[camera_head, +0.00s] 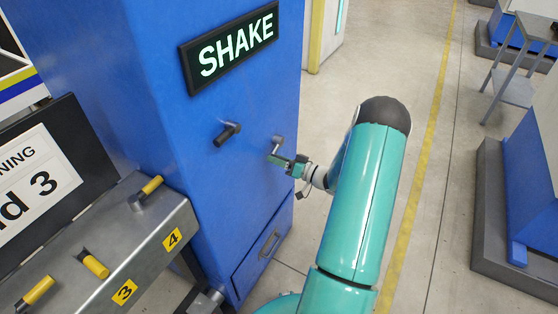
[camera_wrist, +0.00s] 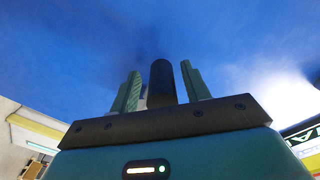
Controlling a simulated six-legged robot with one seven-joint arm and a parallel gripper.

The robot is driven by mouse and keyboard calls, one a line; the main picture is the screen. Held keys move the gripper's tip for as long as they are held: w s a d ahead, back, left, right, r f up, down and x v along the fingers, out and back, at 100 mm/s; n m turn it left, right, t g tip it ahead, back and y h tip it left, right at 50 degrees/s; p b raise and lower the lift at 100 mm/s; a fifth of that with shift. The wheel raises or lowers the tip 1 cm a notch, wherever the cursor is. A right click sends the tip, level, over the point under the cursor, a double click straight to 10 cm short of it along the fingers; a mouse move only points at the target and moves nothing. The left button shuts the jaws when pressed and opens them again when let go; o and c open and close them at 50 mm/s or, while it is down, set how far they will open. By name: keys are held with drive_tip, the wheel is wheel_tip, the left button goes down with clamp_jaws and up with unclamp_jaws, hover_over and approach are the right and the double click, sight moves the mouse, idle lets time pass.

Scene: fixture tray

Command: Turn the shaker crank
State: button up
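The blue shaker cabinet (camera_head: 190,180) bears a lit SHAKE sign (camera_head: 232,50). The left one (camera_head: 226,135) has a black grip and stands clear of my gripper. In the wrist view, a black cylindrical grip (camera_wrist: 162,82) stands between the two green fingers of my gripper (camera_wrist: 161,100). The fingers are open, with a gap visible on the grip's right side.
A grey metal bench (camera_head: 150,235) with yellow handles and number tags 3 and 4 stands at the left, close to the cabinet. A drawer (camera_head: 265,245) is low on the cabinet. The floor (camera_head: 400,70) to the right is clear, with a yellow line; blue machines stand beyond.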

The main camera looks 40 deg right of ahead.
drive_tip(key=v, duration=1.3)
drive_tip(key=shift+s+d, duration=0.2)
drive_tip(key=shift+s, duration=0.15)
